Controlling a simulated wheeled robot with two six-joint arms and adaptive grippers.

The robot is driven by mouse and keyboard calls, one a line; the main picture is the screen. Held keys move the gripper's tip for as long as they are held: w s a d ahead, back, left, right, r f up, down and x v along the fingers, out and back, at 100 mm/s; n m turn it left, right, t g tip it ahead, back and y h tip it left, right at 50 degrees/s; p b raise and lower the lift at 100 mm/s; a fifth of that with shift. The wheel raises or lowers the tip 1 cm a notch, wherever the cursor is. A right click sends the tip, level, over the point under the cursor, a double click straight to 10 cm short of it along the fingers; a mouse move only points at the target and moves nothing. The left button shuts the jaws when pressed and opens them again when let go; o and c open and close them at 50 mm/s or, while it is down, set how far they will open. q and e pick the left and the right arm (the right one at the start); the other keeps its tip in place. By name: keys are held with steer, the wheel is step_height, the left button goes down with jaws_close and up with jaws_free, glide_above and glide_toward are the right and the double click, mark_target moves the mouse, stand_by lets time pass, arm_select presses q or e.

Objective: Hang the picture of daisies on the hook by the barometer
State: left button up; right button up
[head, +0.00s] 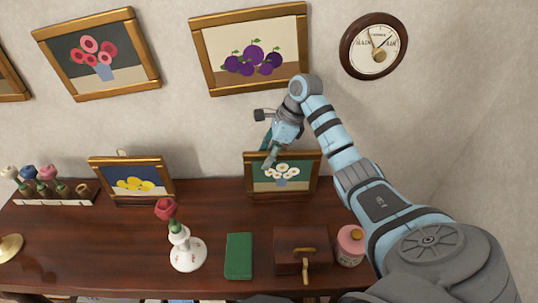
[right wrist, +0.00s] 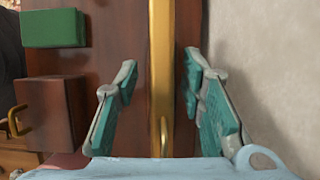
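The picture of daisies (head: 297,176), white flowers on dark green in a gold frame, leans at the back of the dark wooden shelf below the plum picture. My right gripper (head: 269,158) is at its upper edge. In the right wrist view its two fingers (right wrist: 160,72) are apart, one on each side of the gold frame (right wrist: 161,40), with a gap showing on both sides. The round barometer (head: 373,46) hangs on the wall at upper right. I see no bare hook; my right arm covers part of the wall below the barometer. My left gripper is out of view.
The plum picture (head: 250,50) and a pink flower picture (head: 97,54) hang on the wall. A lemon picture (head: 133,182) leans at left. A rose vase (head: 186,250), green book (head: 239,256), brown box (head: 289,241) and pink jar (head: 350,246) stand in front on the shelf (head: 95,240).

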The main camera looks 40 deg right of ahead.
steer(key=v, duration=0.5)
steer(key=shift+d+r, duration=0.25)
steer(key=shift+d, duration=0.15)
steer(key=p+v, duration=0.6)
steer(key=v, duration=0.3)
steer(key=shift+s, duration=0.15)
